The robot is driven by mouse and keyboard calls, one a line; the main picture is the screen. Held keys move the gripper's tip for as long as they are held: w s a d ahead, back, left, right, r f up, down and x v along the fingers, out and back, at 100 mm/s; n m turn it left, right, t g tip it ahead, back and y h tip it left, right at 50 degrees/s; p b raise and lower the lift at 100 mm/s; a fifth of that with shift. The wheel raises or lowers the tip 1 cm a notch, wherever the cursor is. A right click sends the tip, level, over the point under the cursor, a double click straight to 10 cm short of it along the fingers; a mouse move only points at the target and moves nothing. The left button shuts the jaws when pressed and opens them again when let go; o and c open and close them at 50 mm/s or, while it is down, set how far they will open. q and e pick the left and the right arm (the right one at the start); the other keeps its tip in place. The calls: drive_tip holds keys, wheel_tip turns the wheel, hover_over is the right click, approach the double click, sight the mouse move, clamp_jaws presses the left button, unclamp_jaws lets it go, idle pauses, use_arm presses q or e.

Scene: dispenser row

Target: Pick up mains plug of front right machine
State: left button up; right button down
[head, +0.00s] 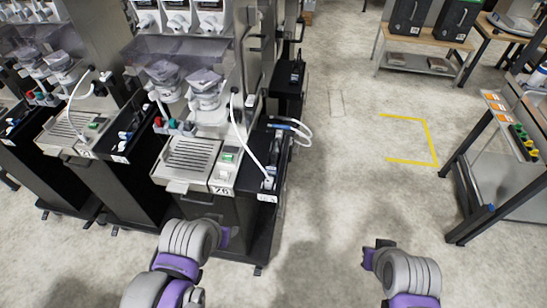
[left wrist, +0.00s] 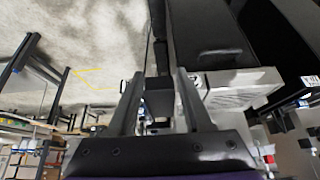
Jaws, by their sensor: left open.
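The front right machine (head: 205,150) stands in the head view with the number 26 on its front. A white cable (head: 241,130) runs down from it to a small white plug (head: 268,183) on the narrow black shelf (head: 275,150) at its right side. My left gripper (left wrist: 158,85) is open, with nothing visibly held between its fingers. In the head view its arm is in front of the machine, low and left of the plug, and hides most of the gripper. I cannot make out the plug in the left wrist view. My right gripper (head: 377,250) is over the floor, apart from the machine.
Blue and white hoses (head: 290,130) loop beside the shelf above the plug. Another machine (head: 75,130) stands close on the left. A table (head: 505,190) with coloured items is at the right. The floor between, with yellow tape (head: 430,140), is clear.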

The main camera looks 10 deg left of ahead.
use_arm(q)
drive_tip(key=shift+w+d, duration=0.1)
use_arm(e)
drive_tip(key=shift+w, duration=0.1)
use_arm(q)
drive_tip(key=shift+o, duration=0.8)
drive_tip(key=shift+w+r, duration=0.15)
drive_tip(key=shift+w, duration=0.05)
wheel_tip(320, 180, up, 7)
drive_tip(key=g+b, duration=0.2)
drive_tip(key=g, duration=0.4)
hover_over(274, 154)
wheel_tip(274, 154, down, 5)
drive_tip(key=shift+s+r, duration=0.1)
drive_tip(key=shift+s, duration=0.05)
drive_tip(key=shift+w+f, duration=0.2)
drive_tip(key=shift+f, duration=2.55)
clamp_jaws()
use_arm(e)
drive_tip(key=f, duration=0.1)
drive_tip(key=s+f, duration=0.1)
drive_tip(key=f, duration=0.1)
drive_tip(key=shift+s, duration=0.15)
